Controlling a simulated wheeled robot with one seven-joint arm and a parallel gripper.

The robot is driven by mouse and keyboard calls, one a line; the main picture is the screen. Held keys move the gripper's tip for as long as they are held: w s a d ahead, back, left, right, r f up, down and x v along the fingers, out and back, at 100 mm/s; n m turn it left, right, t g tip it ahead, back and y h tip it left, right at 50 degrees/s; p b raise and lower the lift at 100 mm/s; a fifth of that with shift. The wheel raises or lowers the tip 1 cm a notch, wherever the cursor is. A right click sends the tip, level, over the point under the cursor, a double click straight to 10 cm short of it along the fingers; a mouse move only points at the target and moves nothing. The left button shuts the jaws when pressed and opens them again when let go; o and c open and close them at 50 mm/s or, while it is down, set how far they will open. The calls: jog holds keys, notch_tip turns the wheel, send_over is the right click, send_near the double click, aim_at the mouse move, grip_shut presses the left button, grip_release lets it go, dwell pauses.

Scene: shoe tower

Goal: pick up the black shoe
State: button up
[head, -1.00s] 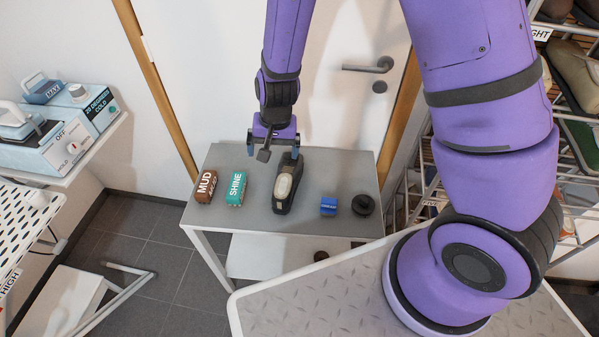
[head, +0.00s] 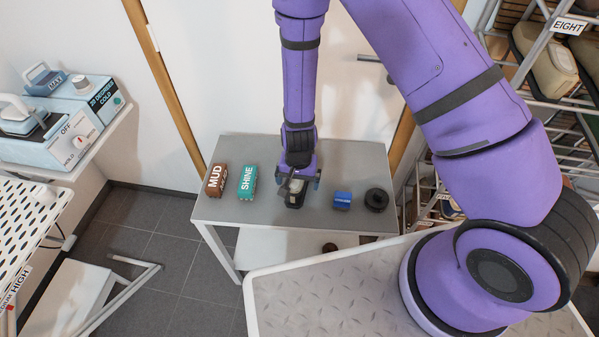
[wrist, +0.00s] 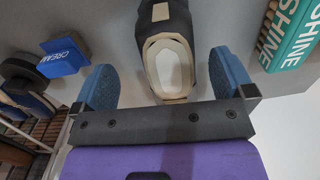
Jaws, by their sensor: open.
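The black shoe (head: 294,201) stands on the grey table (head: 225,209), mostly hidden in the head view under my gripper (head: 297,184). In the wrist view the shoe (wrist: 168,62) shows its pale opening and dark upper, pointing away toward the top edge. My gripper (wrist: 162,84) is open, with one blue finger on each side of the shoe's near end. Gaps show between both fingers and the shoe. Whether the fingers are down at the shoe's height is hard to tell.
A brown MUD brush (head: 215,179) and a teal SHINE brush (head: 247,182) lie left of the shoe. A blue CREAM box (head: 342,200) and a round black tin (head: 376,199) lie to its right. A shoe rack (head: 545,100) stands at the right.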

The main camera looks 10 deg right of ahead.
jog(key=shift+w+a+f, duration=0.1)
jog(key=shift+a+f, duration=0.1)
jog(key=shift+f, duration=1.15)
jog(key=shift+w+a+f, duration=0.1)
jog(key=shift+a+f, duration=0.1)
jog(key=shift+f, duration=1.15)
jog(key=c, duration=1.3)
jog(key=shift+r, duration=0.15)
notch_tip(320, 180, up, 9)
jog(key=shift+r, duration=0.4)
